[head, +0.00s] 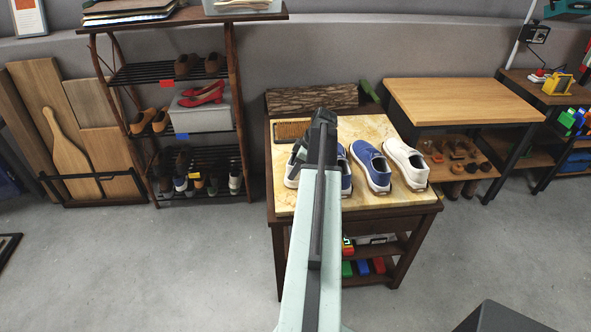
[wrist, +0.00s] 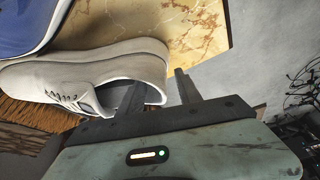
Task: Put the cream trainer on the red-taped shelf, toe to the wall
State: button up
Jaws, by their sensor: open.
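A cream lace-up trainer (wrist: 90,72) lies on the marble-topped table (head: 340,128). In the head view only a pale part of it (head: 291,172) shows left of my arm. My gripper (wrist: 158,84) is open at its heel: in the wrist view one finger reaches into the shoe's opening and the other is outside the heel, with a gap. My gripper also shows in the head view (head: 299,153). The red tape (head: 167,84) marks the upper wire shelf (head: 138,74) of the rack at left. Brown shoes (head: 200,66) stand on that shelf's right part; its left part is bare.
Blue shoes (head: 371,166) and a white shoe (head: 407,163) stand right of the trainer. A bristle mat (head: 292,130) and a log (head: 312,98) lie behind. Lower rack shelves hold red heels (head: 203,94) on a grey box and more shoes. The floor between rack and table is clear.

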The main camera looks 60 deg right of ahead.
jog(key=shift+s+r+p, duration=0.1)
jog(key=shift+r+p, duration=0.45)
jog(key=shift+r, duration=0.05)
jog(key=p+v, duration=1)
jog(key=v, duration=0.1)
jog(key=shift+s+d, duration=0.1)
